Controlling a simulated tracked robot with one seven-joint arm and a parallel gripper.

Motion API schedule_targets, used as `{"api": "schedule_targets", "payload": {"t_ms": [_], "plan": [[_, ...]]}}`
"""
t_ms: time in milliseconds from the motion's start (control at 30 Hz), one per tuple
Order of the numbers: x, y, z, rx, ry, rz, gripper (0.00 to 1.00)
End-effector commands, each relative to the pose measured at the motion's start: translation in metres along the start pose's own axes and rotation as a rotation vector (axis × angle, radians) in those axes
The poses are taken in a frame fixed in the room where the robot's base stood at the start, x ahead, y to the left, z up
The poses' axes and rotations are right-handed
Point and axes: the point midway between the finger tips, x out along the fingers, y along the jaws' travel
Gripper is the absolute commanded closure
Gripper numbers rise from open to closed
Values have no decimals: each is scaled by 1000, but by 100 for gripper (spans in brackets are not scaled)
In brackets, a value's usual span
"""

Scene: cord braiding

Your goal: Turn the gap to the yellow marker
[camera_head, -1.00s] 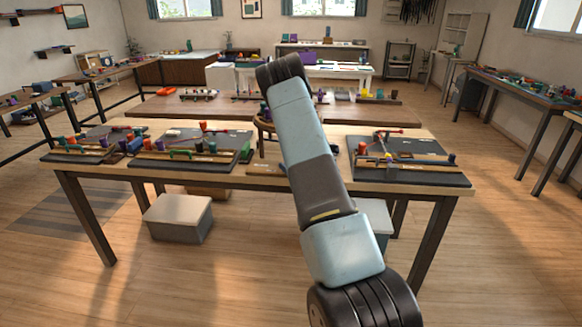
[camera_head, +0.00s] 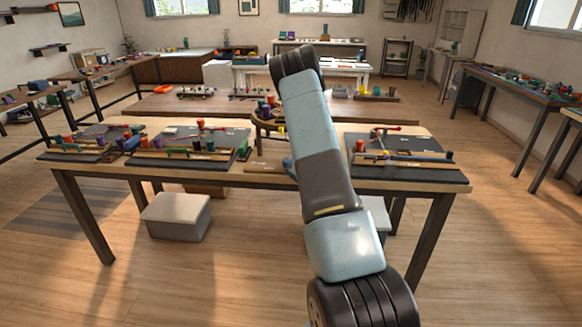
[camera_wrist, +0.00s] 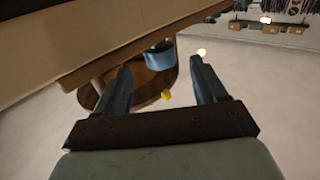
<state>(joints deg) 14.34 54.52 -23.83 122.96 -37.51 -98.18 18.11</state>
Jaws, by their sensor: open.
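A round wooden piece (camera_wrist: 146,80) shows in the wrist view beyond my fingers, at the edge of a wooden table. A yellow marker (camera_wrist: 166,95) is at its near rim, and a blue-grey round part (camera_wrist: 159,56) is on it. Where its gap lies I cannot tell. My gripper (camera_wrist: 163,82) is open and empty, its two fingers apart on either side of the view of the piece. My gripper is mostly hidden there.
The front table (camera_head: 268,169) carries dark boards with pegs and coloured cord parts at left (camera_head: 185,158) and right (camera_head: 410,176). A grey box (camera_head: 176,217) stands beneath it. Another wooden table (camera_head: 190,104) is behind. The floor in front is clear.

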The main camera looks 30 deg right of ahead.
Motion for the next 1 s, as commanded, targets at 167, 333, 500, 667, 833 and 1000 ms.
{"api": "schedule_targets", "payload": {"t_ms": [167,333,500,667,833,1000], "plan": [[-35,1,1,1,-2,4,29],[-58,1,1,0,-1,2,29],[-68,0,1,0,-1,1,29],[-70,0,1,0,-1,0,29],[-69,0,1,0,-1,0,29],[-69,0,1,0,-1,0,29]]}}
